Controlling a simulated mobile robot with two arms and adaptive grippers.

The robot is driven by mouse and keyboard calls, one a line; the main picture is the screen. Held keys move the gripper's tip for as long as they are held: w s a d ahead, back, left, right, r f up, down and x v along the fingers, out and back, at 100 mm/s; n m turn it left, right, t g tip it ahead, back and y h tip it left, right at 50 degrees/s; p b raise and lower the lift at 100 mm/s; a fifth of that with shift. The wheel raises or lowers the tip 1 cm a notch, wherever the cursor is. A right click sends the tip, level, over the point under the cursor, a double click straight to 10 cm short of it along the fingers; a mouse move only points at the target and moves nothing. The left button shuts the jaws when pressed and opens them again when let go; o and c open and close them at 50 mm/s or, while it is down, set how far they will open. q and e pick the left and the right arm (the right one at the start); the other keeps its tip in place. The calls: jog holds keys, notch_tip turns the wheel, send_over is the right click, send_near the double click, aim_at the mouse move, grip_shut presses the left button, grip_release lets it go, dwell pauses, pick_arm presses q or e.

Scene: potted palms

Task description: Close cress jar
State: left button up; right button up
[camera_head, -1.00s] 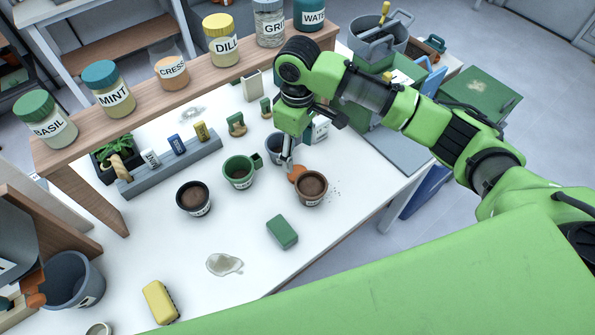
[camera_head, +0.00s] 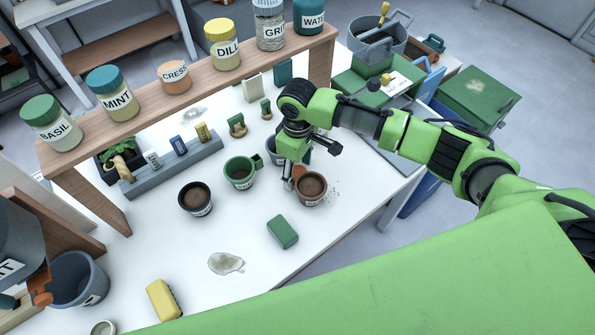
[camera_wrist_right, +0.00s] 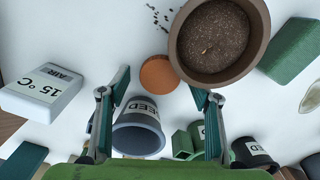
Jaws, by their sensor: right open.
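The cress jar (camera_head: 174,77) stands on the wooden shelf between the mint and dill jars. No coloured lid shows on it, unlike its neighbours. A round flat terracotta-orange disc, seemingly its lid (camera_wrist_right: 158,73), lies on the white table beside the brown soil pot (camera_wrist_right: 222,40). In the head view the disc is partly hidden behind my gripper and the pot. My right gripper (camera_head: 291,181) is above the table by the brown pot, fingers pointing down. In the wrist view its open fingers (camera_wrist_right: 160,82) stand on either side of the disc with nothing held. My left gripper is not in view.
A grey seed pot (camera_wrist_right: 138,128) stands close to the disc. A green pot (camera_head: 240,172) and black pot (camera_head: 195,198) are further left. A green block (camera_head: 282,231) lies in front. The wooden shelf (camera_head: 200,87) rises behind the pots. The front middle of the table is mostly clear.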

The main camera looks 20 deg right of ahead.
aim_at(297, 173)
jog(key=shift+f, duration=0.1)
jog(key=c, duration=0.8)
notch_tip(297, 173, up, 10)
jog(key=shift+b, duration=0.7)
